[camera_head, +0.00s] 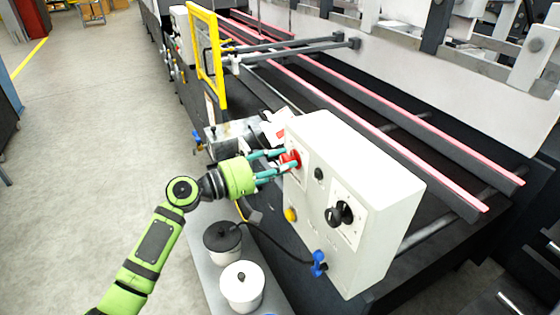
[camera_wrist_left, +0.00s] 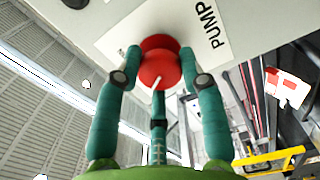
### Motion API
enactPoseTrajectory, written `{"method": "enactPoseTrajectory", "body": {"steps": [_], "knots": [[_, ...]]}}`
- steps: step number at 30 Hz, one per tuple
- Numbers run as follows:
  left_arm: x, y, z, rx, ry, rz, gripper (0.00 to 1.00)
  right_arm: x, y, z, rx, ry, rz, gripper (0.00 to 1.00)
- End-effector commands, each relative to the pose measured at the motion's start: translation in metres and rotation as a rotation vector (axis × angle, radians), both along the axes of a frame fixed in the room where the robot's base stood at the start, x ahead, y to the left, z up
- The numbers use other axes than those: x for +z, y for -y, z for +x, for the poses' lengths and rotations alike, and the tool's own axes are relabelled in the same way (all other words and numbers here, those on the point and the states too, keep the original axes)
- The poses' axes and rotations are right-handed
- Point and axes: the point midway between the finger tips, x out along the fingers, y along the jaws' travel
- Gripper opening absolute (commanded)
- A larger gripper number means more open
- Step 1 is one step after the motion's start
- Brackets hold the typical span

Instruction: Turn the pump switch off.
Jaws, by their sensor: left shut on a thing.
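The pump switch (camera_head: 290,158) is a red round knob on the front face of a white control box (camera_head: 390,185). It also shows in the left wrist view (camera_wrist_left: 159,62), on a white plate marked PUMP (camera_wrist_left: 208,30). My left gripper (camera_head: 282,164) has its teal fingers shut around the red knob, with fingertips on both sides of it. A thin white mark shows on the knob in the left wrist view. My right gripper is in neither view.
A black rotary knob (camera_head: 339,214) and a small black button (camera_head: 319,174) sit right of the switch on the same box. A white-lidded pot (camera_head: 241,287) and a dark-lidded pot (camera_head: 222,238) stand below. A yellow frame (camera_head: 208,58) rises behind. The floor at left is clear.

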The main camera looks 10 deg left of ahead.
Motion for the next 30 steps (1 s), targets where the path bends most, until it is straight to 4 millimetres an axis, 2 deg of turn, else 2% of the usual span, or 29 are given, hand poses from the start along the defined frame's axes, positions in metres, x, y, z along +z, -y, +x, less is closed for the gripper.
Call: {"method": "enactPoseTrajectory", "body": {"steps": [1,9,24,25,26,27,30], "knots": [[0.0091,-0.0039,0.0038,0.015,-0.007,-0.024,0.07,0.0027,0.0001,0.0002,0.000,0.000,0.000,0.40],[0.0077,-0.0042,0.0039,0.015,-0.074,-0.069,0.08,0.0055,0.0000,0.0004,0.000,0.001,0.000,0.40],[0.0070,-0.0043,0.0039,0.015,-0.089,-0.078,0.07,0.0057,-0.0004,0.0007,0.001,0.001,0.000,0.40],[0.0069,-0.0043,0.0039,0.015,-0.089,-0.078,0.48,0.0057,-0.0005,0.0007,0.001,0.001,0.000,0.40],[0.0068,-0.0043,0.0038,0.015,-0.089,-0.077,0.60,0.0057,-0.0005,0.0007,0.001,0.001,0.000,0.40],[0.0065,-0.0042,0.0037,0.014,-0.089,-0.077,0.64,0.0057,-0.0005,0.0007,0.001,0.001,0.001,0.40],[0.0046,-0.0034,0.0030,0.012,-0.092,-0.074,0.64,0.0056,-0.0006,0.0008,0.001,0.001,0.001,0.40]]}}
